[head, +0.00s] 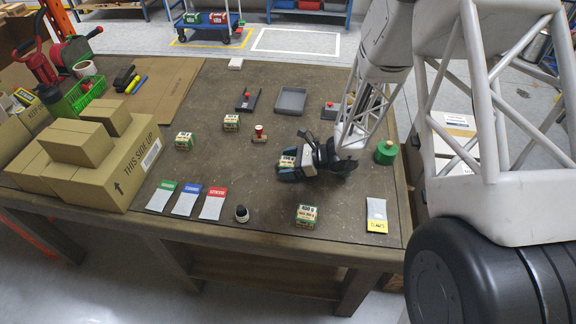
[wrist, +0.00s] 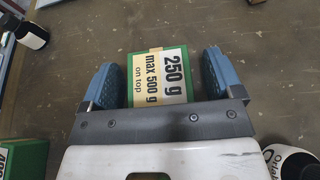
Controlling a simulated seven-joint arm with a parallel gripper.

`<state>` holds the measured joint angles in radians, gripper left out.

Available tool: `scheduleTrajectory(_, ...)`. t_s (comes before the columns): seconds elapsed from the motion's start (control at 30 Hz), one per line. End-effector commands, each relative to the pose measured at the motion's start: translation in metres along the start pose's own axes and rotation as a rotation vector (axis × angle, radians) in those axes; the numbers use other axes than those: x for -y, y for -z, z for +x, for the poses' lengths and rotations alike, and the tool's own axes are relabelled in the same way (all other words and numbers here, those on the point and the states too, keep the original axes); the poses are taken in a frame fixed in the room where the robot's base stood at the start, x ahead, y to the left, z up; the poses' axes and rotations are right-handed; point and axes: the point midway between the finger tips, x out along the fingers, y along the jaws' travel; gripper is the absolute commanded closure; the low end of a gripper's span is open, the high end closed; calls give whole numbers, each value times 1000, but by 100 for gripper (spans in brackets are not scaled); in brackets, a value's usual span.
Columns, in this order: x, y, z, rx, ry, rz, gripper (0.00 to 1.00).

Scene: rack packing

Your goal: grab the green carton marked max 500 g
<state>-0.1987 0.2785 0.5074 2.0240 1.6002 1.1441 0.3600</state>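The green carton marked max 500 g (wrist: 158,75) lies in the wrist view with a cream label reading "250 g" and "max 500 g on top". In the head view a green and cream carton (head: 286,162) shows beside my gripper's fingers, partly hidden. My gripper (wrist: 165,80) has its blue fingers apart, one on each side of the carton. A gap shows at the right finger; the left finger is close to the carton, and I cannot tell if it touches. In the head view my gripper (head: 289,170) is low over the table.
Other green cartons stand at the front (head: 306,216), the left (head: 184,140) and farther back (head: 231,122). Brown boxes (head: 100,165) fill the left side.

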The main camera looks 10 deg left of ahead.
Motion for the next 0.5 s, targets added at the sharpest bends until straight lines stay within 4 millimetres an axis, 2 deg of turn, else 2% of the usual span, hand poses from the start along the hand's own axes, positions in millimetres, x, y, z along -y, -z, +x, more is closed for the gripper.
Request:
scheduleTrajectory(0.03,0,0,0,0,0,0,22)
scheduleTrajectory(0.37,0,0,0,0,0,0,72)
scheduleTrajectory(0.5,0,0,0,0,0,0,74)
